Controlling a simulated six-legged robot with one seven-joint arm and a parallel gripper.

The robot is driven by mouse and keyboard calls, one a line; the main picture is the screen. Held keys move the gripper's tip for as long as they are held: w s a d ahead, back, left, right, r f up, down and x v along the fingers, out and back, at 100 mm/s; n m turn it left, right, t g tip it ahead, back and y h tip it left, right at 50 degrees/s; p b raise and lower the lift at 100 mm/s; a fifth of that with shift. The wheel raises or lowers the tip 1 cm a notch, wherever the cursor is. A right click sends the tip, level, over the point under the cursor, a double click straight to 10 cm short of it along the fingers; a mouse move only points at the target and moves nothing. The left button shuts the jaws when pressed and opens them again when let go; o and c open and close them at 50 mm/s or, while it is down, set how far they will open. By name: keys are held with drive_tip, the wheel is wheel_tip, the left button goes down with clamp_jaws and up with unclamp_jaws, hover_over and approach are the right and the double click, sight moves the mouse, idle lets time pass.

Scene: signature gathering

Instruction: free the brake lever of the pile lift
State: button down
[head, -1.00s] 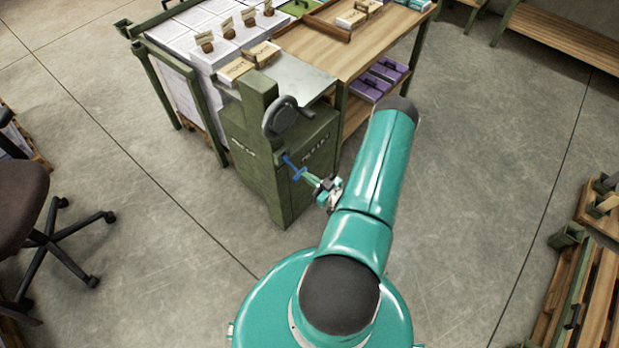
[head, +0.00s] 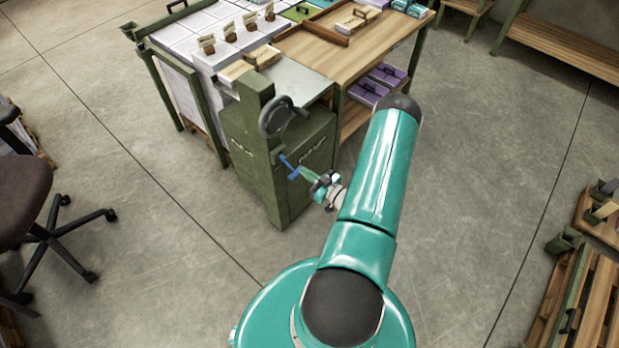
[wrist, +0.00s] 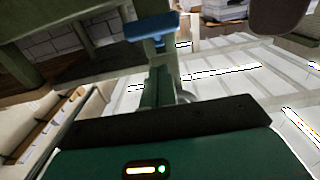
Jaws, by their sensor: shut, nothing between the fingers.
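The pile lift (head: 285,196) is a green metal cabinet with a dark handwheel (head: 276,122) on its upper part. Its blue brake lever (head: 288,164) sticks out of the front, below the wheel, toward my arm. The lever's blue end (wrist: 150,27) also shows at the top of the wrist view, just past the fingers. My gripper (head: 304,174) is shut with nothing between its fingers, right at the lever's outer end. In the wrist view the fingers (wrist: 160,88) point up toward the blue part. I cannot tell whether they touch it.
A wooden table (head: 362,62) and stacks of white paper (head: 185,42) stand behind the lift. An office chair (head: 22,175) is at the left. Wooden pallets (head: 572,290) lie at the right. The floor right of my arm is clear.

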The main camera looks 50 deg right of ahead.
drive_tip(key=s+f, duration=0.2)
drive_tip(key=s, duration=0.8)
drive_tip(key=shift+d, duration=0.2)
